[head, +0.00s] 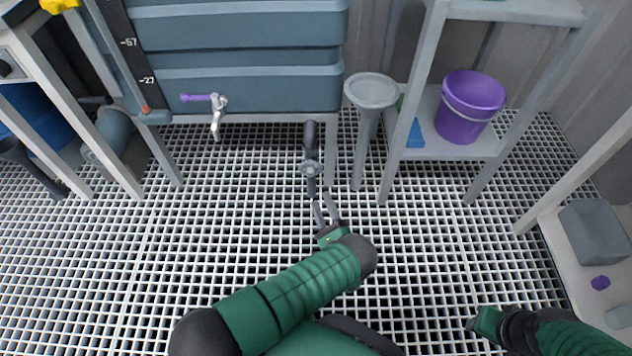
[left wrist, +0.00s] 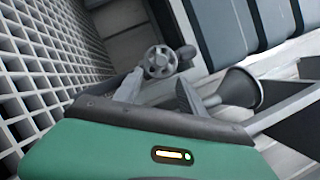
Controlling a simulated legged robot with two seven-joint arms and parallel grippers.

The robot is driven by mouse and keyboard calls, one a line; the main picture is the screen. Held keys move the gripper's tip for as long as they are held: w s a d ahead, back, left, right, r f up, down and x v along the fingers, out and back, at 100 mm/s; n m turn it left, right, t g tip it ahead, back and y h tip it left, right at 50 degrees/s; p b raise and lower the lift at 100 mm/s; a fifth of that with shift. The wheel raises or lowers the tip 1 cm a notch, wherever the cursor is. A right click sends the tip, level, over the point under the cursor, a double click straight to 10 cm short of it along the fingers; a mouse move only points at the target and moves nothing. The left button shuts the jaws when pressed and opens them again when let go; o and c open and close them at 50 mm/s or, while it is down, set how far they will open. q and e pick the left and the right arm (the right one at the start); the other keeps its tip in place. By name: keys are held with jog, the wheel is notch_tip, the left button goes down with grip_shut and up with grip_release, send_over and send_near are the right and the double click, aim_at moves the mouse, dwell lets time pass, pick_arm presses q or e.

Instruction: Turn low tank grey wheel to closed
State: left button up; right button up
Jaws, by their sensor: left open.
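The grey wheel (head: 310,168) is a small round handwheel on a dark grey pipe below the blue-grey tank (head: 240,88). In the left wrist view the spoked wheel (left wrist: 160,62) shows just beyond the fingers. My left gripper (head: 324,204) is open and empty, a little nearer to me than the wheel. In the left wrist view its two fingers (left wrist: 160,78) stand apart, pointing at the wheel; I cannot tell whether they touch it. My right gripper (head: 478,324) is low at the right, and its fingers are too unclear to read.
A white tap (head: 217,118) with a purple handle juts from the tank's front. A grey funnel (head: 372,92) on a post stands right of the wheel. A purple bucket (head: 470,106) sits on a shelf unit (head: 440,143) at the right. The grating floor (head: 200,240) is open.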

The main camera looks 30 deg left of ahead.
pick_arm(q)
jog(key=p+v, duration=0.1)
jog(key=v, duration=0.7)
jog(key=shift+f, duration=0.1)
